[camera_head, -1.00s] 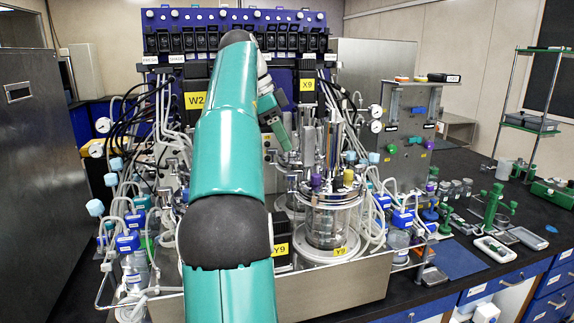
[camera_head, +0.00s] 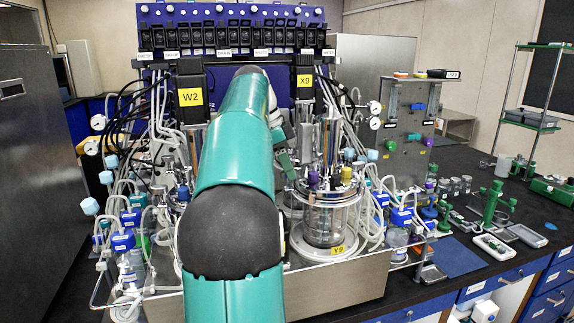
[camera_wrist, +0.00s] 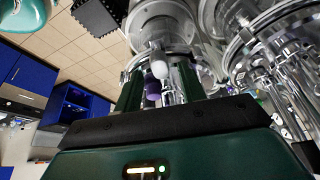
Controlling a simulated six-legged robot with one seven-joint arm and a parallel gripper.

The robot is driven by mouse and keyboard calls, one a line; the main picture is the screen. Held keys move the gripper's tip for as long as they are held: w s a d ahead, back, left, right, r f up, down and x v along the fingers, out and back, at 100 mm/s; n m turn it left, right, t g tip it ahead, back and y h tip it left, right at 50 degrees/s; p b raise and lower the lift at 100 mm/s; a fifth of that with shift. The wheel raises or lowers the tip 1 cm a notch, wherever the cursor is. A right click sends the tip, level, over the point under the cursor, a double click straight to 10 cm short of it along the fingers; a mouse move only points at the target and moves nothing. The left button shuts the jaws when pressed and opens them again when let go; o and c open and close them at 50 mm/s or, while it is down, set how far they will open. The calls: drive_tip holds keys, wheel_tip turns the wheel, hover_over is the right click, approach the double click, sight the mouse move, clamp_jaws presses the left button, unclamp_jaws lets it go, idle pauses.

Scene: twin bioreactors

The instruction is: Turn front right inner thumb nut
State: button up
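The right glass vessel (camera_head: 325,222), labelled Y9, stands upright in the metal tray with fittings on its metal lid. A purple cap (camera_head: 313,178) and a yellow cap (camera_head: 346,173) sit on the lid. I cannot pick out the front right inner thumb nut for sure. My gripper shows in the wrist view (camera_wrist: 160,82) with its two green fingers apart. A purple part (camera_wrist: 152,90) and a pale rounded part (camera_wrist: 159,64) show between or beyond the fingers; contact cannot be told. In the head view my arm hides most of the gripper, beside the vessel lid's left side.
Tubes and blue-capped bottles (camera_head: 401,218) crowd the vessel's right side. A grey panel with gauges (camera_head: 408,125) stands behind right.

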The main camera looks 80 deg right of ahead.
drive_tip(key=shift+w, duration=0.1)
clamp_jaws()
drive_tip(key=shift+n, duration=0.3)
drive_tip(key=n, duration=0.2)
drive_tip(key=n+t+h, duration=0.1)
drive_tip(key=n, duration=0.1)
drive_tip(key=shift+h, duration=0.3)
drive_tip(key=n, duration=0.2)
drive_tip(key=n+t+h, duration=0.1)
drive_tip(key=n, duration=0.2)
drive_tip(key=shift+t, duration=0.3)
drive_tip(key=n+t, duration=0.1)
drive_tip(key=n, duration=0.3)
drive_tip(key=shift+t, duration=0.3)
drive_tip(key=shift+s+n+t, duration=0.2)
drive_tip(key=shift+n+t, duration=0.6)
drive_tip(key=shift+n, duration=1.3)
